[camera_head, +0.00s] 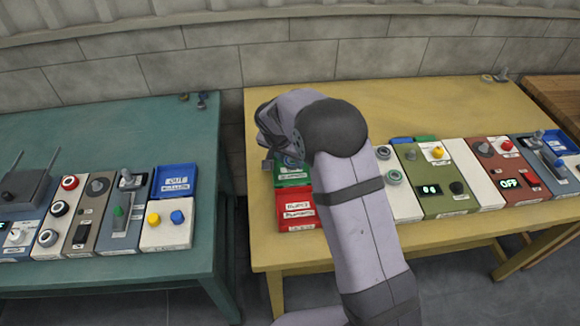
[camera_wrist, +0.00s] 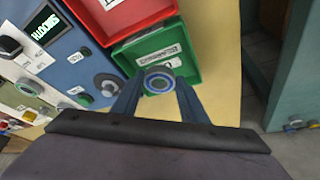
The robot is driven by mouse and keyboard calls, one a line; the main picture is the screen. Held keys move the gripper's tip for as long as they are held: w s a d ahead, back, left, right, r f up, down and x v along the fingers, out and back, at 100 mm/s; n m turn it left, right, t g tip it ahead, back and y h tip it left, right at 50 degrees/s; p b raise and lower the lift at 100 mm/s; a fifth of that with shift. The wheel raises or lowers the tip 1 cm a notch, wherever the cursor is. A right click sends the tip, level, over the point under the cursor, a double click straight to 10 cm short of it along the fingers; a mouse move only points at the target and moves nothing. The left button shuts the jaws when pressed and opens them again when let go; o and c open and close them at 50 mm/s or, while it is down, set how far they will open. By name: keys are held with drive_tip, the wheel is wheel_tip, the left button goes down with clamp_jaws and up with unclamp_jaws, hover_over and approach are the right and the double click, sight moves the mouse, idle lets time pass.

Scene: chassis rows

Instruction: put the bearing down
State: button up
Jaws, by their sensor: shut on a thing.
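The bearing (camera_wrist: 158,80) is a small round ring with blue and pale bands. My gripper (camera_wrist: 158,86) is shut on it, with a dark blue finger on either side in the wrist view. The bearing appears over the near part of the green tray (camera_wrist: 186,44), which has a white label. I cannot tell whether it touches the tray. In the head view, my arm's wrist covers much of this spot. The green tray (camera_head: 304,182) and a bluish ring, likely the bearing (camera_head: 291,161), show just below it.
A red tray (camera_head: 284,222) adjoins the green one on the yellow table (camera_head: 400,105). Panels with knobs and displays, such as the olive one (camera_head: 455,205), stand to the right. A teal table (camera_head: 100,135) with more panels and a blue tray (camera_head: 171,181) is at left, across a gap.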

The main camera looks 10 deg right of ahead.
sight(288, 166)
drive_tip(key=shift+f+p, duration=0.4)
drive_tip(key=shift+f, duration=1.65)
drive_tip(key=shift+f, duration=0.15)
drive_tip(key=o, duration=1.2)
drive_tip(key=shift+r, duration=0.35)
drive_tip(key=b+v, duration=0.2)
drive_tip(key=v, duration=0.9)
drive_tip(key=shift+s+a+r, duration=0.2)
drive_tip(key=shift+s+r, duration=0.05)
